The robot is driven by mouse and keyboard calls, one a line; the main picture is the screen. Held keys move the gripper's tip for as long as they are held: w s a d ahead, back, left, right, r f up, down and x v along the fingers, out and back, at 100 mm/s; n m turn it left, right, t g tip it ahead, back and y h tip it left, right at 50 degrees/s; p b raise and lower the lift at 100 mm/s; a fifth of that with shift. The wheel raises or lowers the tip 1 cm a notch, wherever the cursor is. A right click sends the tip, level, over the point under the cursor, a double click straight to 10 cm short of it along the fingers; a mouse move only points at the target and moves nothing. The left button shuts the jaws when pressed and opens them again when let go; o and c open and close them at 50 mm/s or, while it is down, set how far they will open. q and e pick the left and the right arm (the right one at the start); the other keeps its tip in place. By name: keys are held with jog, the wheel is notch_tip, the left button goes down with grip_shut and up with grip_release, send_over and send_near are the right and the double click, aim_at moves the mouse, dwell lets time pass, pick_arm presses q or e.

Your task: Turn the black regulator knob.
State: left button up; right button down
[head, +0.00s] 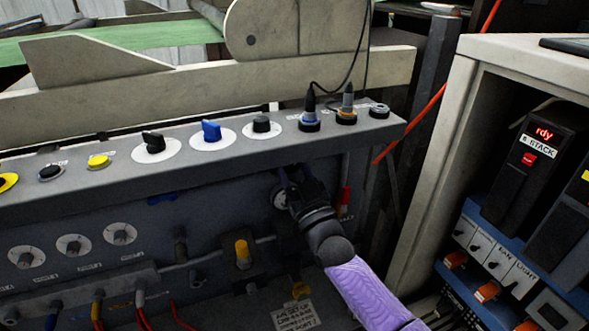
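My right gripper (287,185) comes in from the lower right on a purple arm. Its dark fingers are at the grey front panel, in front of a round pale dial (278,199) that they partly cover. I cannot tell whether the fingers touch or grip anything there; any knob at that spot is hidden. A dark upright knob-like part (180,246) stands on the lower front, left of a yellow-topped fitting (242,252). Which part is the black regulator knob is not clear. My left gripper is not in view.
The sloped top panel (225,165) carries a black selector (153,142), a blue selector (211,131), a black knob (261,125) and plugged cables. A pale cabinet (440,150) stands close on the right. Hoses and wires run along the lower left.

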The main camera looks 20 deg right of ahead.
jog(key=shift+f+m+h, duration=0.1)
jog(key=shift+m+h, duration=0.5)
jog(key=shift+m, duration=0.3)
jog(key=shift+c, duration=1.2)
grip_release()
